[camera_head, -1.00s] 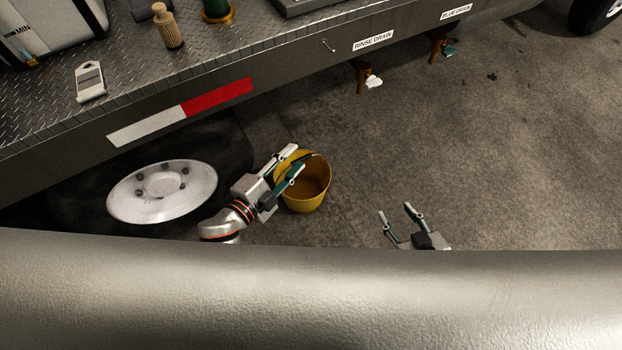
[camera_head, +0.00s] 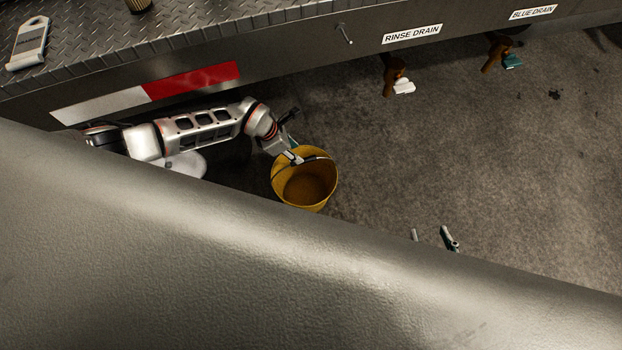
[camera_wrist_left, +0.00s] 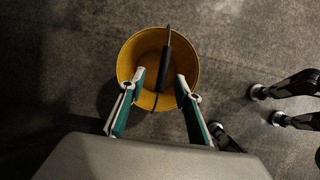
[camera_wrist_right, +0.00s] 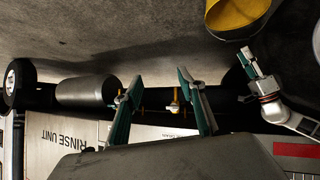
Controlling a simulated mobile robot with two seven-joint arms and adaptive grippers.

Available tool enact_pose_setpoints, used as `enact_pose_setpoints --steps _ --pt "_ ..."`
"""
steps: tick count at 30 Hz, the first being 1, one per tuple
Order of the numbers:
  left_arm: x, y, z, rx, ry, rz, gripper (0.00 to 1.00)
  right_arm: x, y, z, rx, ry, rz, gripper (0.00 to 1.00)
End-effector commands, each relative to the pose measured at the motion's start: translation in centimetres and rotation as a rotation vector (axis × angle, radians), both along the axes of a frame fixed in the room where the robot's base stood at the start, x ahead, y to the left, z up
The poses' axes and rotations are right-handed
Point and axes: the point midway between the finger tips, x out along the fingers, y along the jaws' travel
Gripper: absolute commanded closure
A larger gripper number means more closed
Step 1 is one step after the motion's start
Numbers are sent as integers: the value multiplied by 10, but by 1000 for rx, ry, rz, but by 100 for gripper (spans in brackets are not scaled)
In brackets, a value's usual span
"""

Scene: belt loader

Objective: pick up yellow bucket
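The yellow bucket (camera_head: 306,188) stands upright on the concrete floor, below the vehicle's side. It also shows in the left wrist view (camera_wrist_left: 187,52) and at the top of the right wrist view (camera_wrist_right: 238,12). Its dark handle grip (camera_wrist_left: 165,68) crosses the bucket's mouth. My left gripper (camera_head: 291,149) is over the bucket's far left rim. In the left wrist view, its fingers (camera_wrist_left: 161,76) are apart, with the handle grip between them; contact is not clear. My right gripper (camera_head: 430,235) is open and empty, right of the bucket; most of it is hidden by a large grey surface.
The vehicle's side with a red and white strip (camera_head: 190,82) runs along the back. Two drain valves (camera_head: 390,76) (camera_head: 496,52) hang below it. A wheel (camera_head: 187,164) lies under my left arm.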

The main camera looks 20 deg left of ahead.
Motion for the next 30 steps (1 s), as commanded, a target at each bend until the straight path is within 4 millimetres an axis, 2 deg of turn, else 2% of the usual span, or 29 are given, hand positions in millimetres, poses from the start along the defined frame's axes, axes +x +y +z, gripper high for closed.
enact_pose_setpoints --steps 5,11,18,20,24,28,29,30 --pt "1 -5 -21 5 6 -3 67 -11 3 -14 4 27 4 60" --pt "3 -10 -33 5 2 -2 67 -10 10 -9 18 19 10 60" --pt "1 -24 -68 2 10 -2 67 -13 12 -20 22 35 13 60" --pt "2 -25 -75 4 11 -2 67 -10 13 -18 23 28 15 60" --pt "8 -27 -74 4 2 -2 67 1 14 -6 24 -3 20 60" --pt "10 -27 -71 3 -3 -2 67 4 14 -1 26 -12 20 60" --pt "10 -27 -71 3 -3 -2 72 4 14 -1 26 -12 20 60" --pt "10 -27 -71 2 -2 -1 82 3 14 -1 26 -11 19 60"
